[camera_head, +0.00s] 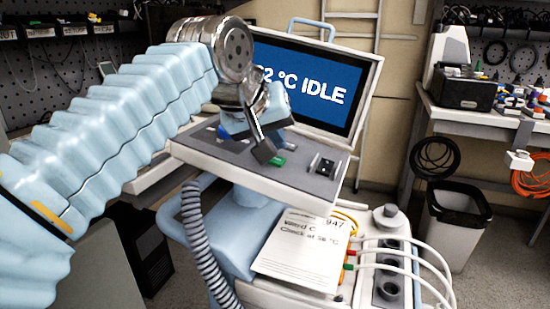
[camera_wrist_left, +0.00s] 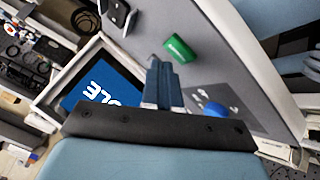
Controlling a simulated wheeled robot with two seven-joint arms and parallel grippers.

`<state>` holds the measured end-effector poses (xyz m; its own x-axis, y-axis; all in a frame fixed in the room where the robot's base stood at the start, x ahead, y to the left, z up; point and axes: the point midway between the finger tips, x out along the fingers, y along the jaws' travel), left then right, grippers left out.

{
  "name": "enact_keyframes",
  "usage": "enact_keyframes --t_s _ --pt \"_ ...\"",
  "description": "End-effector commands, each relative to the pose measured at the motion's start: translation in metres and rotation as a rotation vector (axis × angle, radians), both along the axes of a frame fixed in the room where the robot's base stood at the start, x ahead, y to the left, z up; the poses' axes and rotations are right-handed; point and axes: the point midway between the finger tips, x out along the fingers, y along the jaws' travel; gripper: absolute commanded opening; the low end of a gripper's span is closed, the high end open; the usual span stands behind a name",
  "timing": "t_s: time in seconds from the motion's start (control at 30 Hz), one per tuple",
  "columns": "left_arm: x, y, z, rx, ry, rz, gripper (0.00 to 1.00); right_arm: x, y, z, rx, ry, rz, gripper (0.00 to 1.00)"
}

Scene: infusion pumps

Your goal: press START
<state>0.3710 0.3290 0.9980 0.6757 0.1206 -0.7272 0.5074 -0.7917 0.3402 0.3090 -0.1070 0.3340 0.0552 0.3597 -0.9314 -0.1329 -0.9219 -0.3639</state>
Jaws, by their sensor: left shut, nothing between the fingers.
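The pump cart's sloped grey control panel (camera_head: 300,178) carries a green button (camera_head: 277,160), a black switch (camera_head: 325,166) and a blue knob (camera_head: 223,132). No START label is legible on it. The screen (camera_head: 310,85) behind the panel is blue and reads "IDLE" after a partly hidden temperature. My left gripper (camera_head: 264,150) is shut and empty, its tip just beside the green button. In the left wrist view the shut fingers (camera_wrist_left: 161,66) point toward the panel near the green button (camera_wrist_left: 180,49), with the blue knob (camera_wrist_left: 215,110) to the lower right. A gap or contact cannot be told. My right gripper is not in view.
Tubes run from fittings (camera_head: 388,257) at the cart's lower right. A ribbed grey hose (camera_head: 205,255) hangs at the front left. A bin (camera_head: 455,225) and a workbench (camera_head: 470,114) stand to the right.

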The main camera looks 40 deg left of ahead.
Motion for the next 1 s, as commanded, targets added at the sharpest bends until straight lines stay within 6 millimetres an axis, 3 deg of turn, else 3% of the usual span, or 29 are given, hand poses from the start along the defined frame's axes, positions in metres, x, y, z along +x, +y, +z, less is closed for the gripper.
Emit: enact_keyframes --t_s 1.0 --pt "-0.0006 0.0015 -0.0082 0.0 0.0 0.0 0.0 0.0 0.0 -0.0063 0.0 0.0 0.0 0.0"
